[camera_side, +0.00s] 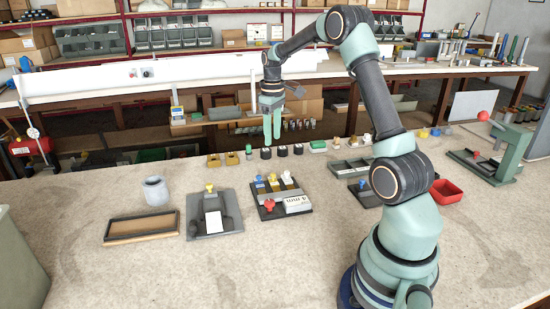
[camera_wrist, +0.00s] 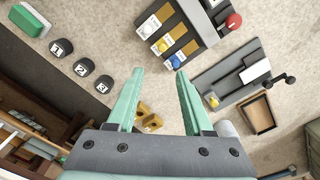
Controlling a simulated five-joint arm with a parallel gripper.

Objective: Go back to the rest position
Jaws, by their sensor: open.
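My gripper (camera_side: 271,128) hangs fingers down over the back part of the table, with its green fingers above the row of small parts. In the wrist view my gripper (camera_wrist: 160,73) has its two fingers spread apart with nothing between the tips. The dark fixture (camera_side: 266,211) with yellow, white and blue knobs, a red knob and a "4 mm" label lies in front of it on the table. Black numbered caps (camera_wrist: 82,67) and yellow-brown pieces (camera_wrist: 149,116) lie on the table, apart from the fingers.
A grey plate with a yellow knob (camera_side: 213,212), a shallow wooden-floored tray (camera_side: 141,237) and a grey cup (camera_side: 156,191) stand at left. A red tray (camera_side: 446,191) and a green press frame (camera_side: 512,150) stand at right. The front of the table is clear.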

